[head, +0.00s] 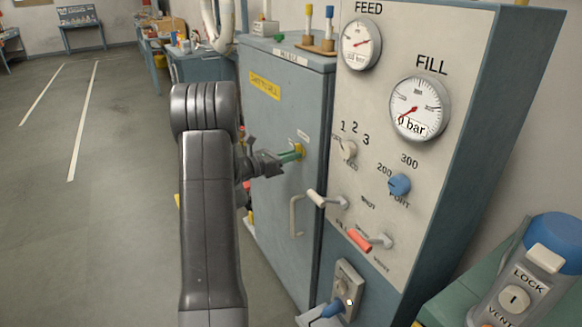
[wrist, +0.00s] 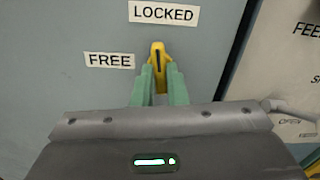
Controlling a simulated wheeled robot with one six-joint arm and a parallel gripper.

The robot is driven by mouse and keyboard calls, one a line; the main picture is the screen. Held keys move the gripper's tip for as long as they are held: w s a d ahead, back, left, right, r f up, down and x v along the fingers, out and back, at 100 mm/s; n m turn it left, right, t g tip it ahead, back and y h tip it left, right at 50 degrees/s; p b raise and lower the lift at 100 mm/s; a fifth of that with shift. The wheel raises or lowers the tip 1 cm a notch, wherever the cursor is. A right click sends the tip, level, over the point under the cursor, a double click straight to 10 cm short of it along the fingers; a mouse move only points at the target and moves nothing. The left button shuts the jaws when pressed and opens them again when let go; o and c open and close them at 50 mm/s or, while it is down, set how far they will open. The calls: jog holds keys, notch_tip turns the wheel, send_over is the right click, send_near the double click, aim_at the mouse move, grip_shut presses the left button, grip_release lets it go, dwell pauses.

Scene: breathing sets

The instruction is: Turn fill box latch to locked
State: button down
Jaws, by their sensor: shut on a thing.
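The fill box (head: 275,150) is a grey-blue cabinet with its door shut. Its latch (wrist: 158,52) is a small yellow handle with a dark line along it. In the wrist view the latch points up, toward the LOCKED label (wrist: 164,13); the FREE label (wrist: 109,60) is to its left. My gripper (wrist: 160,85) has green fingers closed around the lower part of the latch, which they partly hide.
A pale door handle (head: 296,216) sticks out below the latch. To the right is a panel with a FEED gauge (head: 361,43), a FILL gauge (head: 420,107), knobs and levers, including a red-handled one (head: 360,240). Open floor (head: 90,190) lies to the left.

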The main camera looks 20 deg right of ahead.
jog(key=shift+f+m+b, duration=0.1)
jog(key=shift+m+b, duration=0.5)
jog(key=shift+b, duration=0.1)
jog(key=c, duration=1.5)
grip_release()
jog(key=shift+o, duration=0.2)
jog(key=s+a, duration=0.1)
jog(key=a, duration=1.2)
jog(key=shift+a+b, duration=0.4)
jog(key=shift+d, duration=0.1)
jog(key=w+d, duration=0.1)
jog(key=d, duration=1.2)
jog(key=shift+d+p, duration=0.3)
jog(key=shift+p, duration=0.1)
